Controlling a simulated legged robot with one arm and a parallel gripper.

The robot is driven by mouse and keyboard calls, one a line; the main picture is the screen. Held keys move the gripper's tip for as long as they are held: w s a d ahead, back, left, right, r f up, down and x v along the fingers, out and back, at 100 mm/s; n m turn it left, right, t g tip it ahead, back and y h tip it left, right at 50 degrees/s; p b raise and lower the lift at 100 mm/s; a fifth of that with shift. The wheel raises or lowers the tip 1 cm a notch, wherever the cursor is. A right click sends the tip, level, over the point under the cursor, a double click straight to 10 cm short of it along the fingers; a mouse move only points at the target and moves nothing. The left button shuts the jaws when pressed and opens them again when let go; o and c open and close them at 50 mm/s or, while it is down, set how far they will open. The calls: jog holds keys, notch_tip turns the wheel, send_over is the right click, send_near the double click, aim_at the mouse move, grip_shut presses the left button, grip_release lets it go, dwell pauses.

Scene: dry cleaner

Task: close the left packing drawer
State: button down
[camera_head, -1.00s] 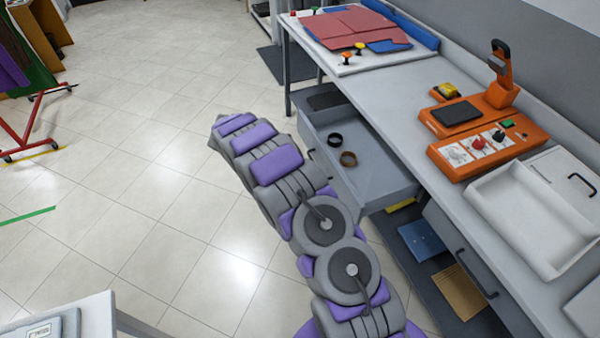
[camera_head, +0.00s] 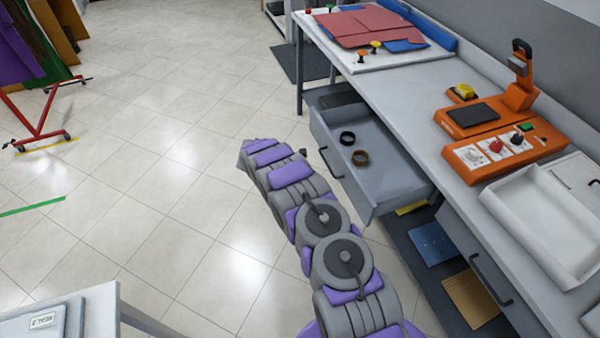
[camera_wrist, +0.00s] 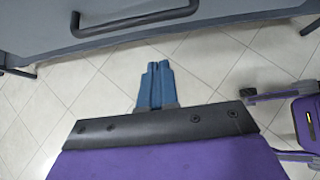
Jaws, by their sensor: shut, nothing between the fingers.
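The left packing drawer (camera_head: 388,178) is pulled out from under the counter in the head view. Its dark handle (camera_head: 331,163) is on the front, and two small rings, one black and one brown, lie inside. In the wrist view, a grey drawer front (camera_wrist: 230,14) with a dark bar handle (camera_wrist: 135,18) crosses the top. My gripper (camera_wrist: 158,66) is shut and empty, its blue fingertips over floor tiles just below that front, with a visible gap to the handle. In the head view my arm reaches left of the drawer; the fingers are not visible there.
The right drawer (camera_head: 465,258) below the counter (camera_head: 440,140) looks shut. An orange machine (camera_head: 500,150) and a white tray (camera_head: 550,215) stand on the counter. A grey table (camera_head: 95,310) is at lower left, a red wheeled rack (camera_head: 38,130) at far left. Open floor lies between.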

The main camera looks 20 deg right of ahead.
jog(key=shift+w+d+r+b, duration=0.1)
jog(key=shift+d+b, duration=0.2)
jog(key=shift+d, duration=0.9)
jog(key=shift+d+r+b, duration=0.1)
jog(key=shift+d+b, duration=0.2)
jog(key=shift+d, duration=0.85)
